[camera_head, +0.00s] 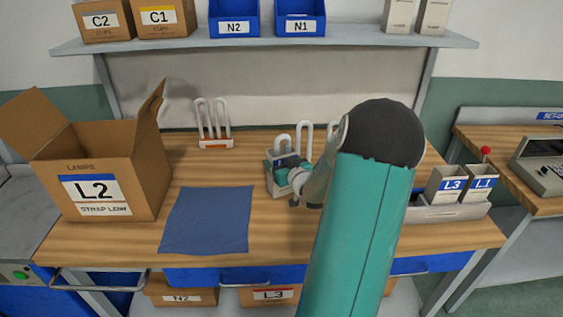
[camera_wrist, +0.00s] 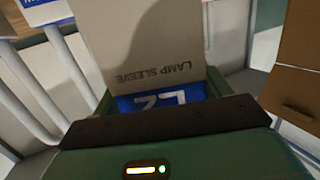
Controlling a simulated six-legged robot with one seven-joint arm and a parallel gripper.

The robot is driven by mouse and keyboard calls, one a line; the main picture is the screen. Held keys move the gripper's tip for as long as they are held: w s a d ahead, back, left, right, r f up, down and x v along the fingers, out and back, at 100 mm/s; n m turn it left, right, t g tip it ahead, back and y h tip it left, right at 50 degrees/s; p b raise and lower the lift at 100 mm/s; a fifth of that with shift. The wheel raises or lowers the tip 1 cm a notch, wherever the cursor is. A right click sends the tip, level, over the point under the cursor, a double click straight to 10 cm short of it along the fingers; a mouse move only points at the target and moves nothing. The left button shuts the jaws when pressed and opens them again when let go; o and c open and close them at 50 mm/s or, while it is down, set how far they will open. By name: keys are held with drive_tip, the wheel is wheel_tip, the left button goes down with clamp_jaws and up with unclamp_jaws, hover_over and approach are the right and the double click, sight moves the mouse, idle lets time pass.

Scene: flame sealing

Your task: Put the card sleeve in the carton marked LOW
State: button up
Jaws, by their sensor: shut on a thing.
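The card sleeve (camera_wrist: 140,40) is pale grey card, printed LAMP SLEEVE, with a blue L2 label that appears upside down in the wrist view. My gripper (camera_wrist: 158,100) is shut on it. In the head view my gripper (camera_head: 287,177) is over the middle of the bench, and my arm hides part of it. The open brown carton (camera_head: 115,175) stands at the bench's left, labelled LAMPS, L2 and STRAP LOW. Its flaps are raised, and its inside is mostly hidden. The gripper is to the right of the carton and apart from it.
A blue mat (camera_head: 207,220) lies between carton and gripper, bare. A rack of white lamp tubes (camera_head: 213,125) stands behind it. A grey holder (camera_head: 440,211) with sleeves L3 and L1 is at the right. A shelf (camera_head: 265,40) with boxes and blue bins hangs above.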

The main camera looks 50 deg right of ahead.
drive_tip(key=o, duration=1.2)
drive_tip(key=shift+f, duration=0.15)
drive_tip(key=shift+s+r, duration=0.15)
drive_tip(key=shift+r, duration=0.05)
drive_tip(key=v, duration=1.1)
drive_tip(key=shift+s+a, duration=0.2)
drive_tip(key=shift+a, duration=0.05)
